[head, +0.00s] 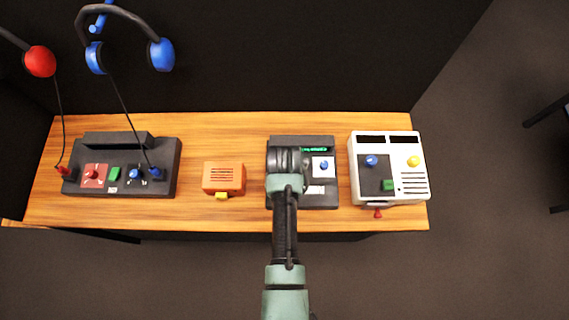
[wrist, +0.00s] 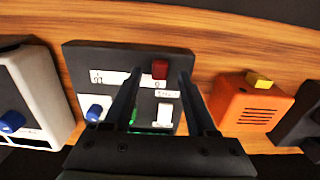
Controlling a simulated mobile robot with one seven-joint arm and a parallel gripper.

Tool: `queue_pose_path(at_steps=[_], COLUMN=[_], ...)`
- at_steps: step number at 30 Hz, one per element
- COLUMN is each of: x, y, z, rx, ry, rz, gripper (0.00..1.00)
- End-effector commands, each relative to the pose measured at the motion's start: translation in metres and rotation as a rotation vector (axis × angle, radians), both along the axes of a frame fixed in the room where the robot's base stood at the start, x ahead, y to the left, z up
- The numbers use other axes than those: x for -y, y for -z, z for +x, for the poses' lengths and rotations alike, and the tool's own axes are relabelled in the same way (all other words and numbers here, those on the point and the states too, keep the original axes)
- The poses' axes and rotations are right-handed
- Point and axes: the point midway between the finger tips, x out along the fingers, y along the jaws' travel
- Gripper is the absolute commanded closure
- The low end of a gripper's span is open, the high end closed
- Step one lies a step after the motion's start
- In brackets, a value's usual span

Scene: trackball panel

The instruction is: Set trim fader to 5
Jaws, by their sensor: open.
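The dark panel (head: 318,199) lies under my gripper in the head view, and the arm covers its left part. In the wrist view the panel (wrist: 85,57) shows a red cap (wrist: 159,69), a white cap (wrist: 165,113) and a blue ball or knob (wrist: 94,112) on a white plate. A small label (wrist: 167,94) lies between the red and white caps; I cannot read it surely, nor tell which cap is the trim fader. My gripper (wrist: 160,74) is open, its fingertips on either side of the red cap in the picture, with visible gaps. Contact and height are unclear.
An orange box (head: 224,177) with a yellow button stands left of the panel. A white console (head: 388,140) stands close on its right. A larger dark console (head: 135,182) and hanging headsets, blue (head: 161,55) and red (head: 40,61), are at the left. Bare wood lies around the orange box.

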Motion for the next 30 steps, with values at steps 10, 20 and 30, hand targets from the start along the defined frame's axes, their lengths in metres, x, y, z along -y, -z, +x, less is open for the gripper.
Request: queue_pose_path(at_steps=[10,20,30], x=[0.0,0.0,0.0], y=[0.019,0.019,0.018], z=[0.001,0.001,0.001], rx=[0.002,0.002,0.002], ry=[0.001,0.0,0.0], rz=[0.0,0.0,0.0], gripper=[0.43,0.68,1.0])
